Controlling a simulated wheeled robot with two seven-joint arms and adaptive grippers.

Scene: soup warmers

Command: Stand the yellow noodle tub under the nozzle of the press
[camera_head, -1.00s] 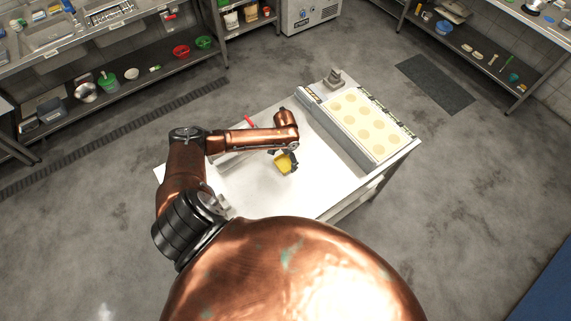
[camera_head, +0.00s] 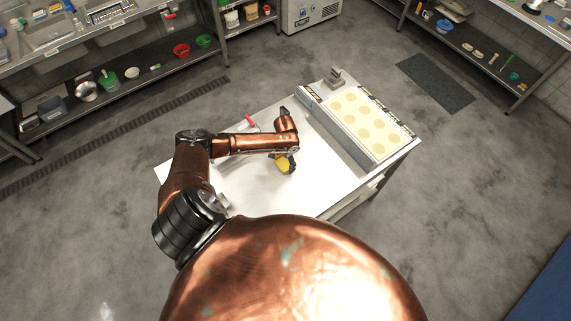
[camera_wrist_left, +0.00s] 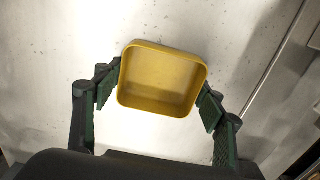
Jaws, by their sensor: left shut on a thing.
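The yellow noodle tub (camera_head: 282,165) is above or on the white table in the head view, partly covered by my gripper. In the left wrist view the tub (camera_wrist_left: 160,80) is a square, empty, open-topped box. My left gripper (camera_wrist_left: 158,86) is shut on it, with a dark green finger at each side. In the head view my left gripper (camera_head: 287,158) shows as a small dark part by the tub. A red handle-like part (camera_head: 250,121) shows behind my left arm; I cannot tell whether it belongs to the press. No nozzle can be made out. My right gripper is not in view.
The white table (camera_head: 315,195) has free room in front of the tub. A long panel with pale yellow discs (camera_head: 352,120) lies along its right side. A small grey object (camera_head: 335,77) stands at its far corner. Shelves line the back walls.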

